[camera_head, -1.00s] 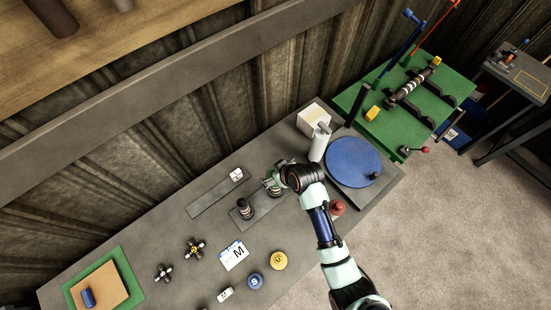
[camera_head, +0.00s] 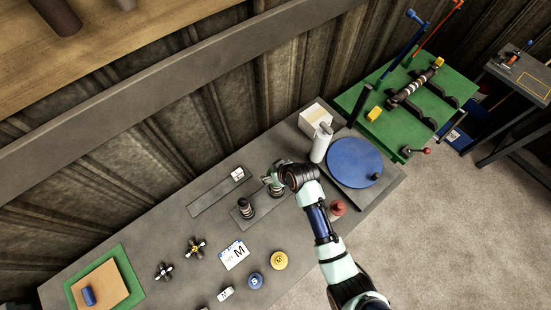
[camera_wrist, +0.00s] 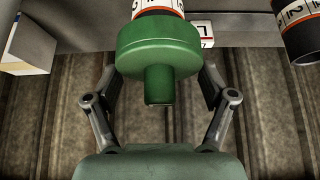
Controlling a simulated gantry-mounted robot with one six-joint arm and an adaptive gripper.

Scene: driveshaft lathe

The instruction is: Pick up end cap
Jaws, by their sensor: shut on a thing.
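A green stepped cap with a short stem (camera_wrist: 158,55) fills the middle of the wrist view; I take it for the end cap. It sits against a white, red-edged ring (camera_wrist: 157,5) at the top edge. My gripper (camera_wrist: 160,75) has a finger on each side of the green cap and is shut on it. The fingertips are partly hidden behind the cap. In the head view my gripper (camera_head: 277,181) is over the grey table, at the green and dark piece (camera_head: 274,190). Whether the piece touches the plate below is too small to tell.
A dark ringed cylinder (camera_head: 246,208) stands close by on a grey plate; a dark labelled cylinder also shows in the wrist view (camera_wrist: 298,32). A white cylinder (camera_head: 321,143) and blue disc (camera_head: 352,160) lie to the right. A red piece (camera_head: 338,208) is beside my arm.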

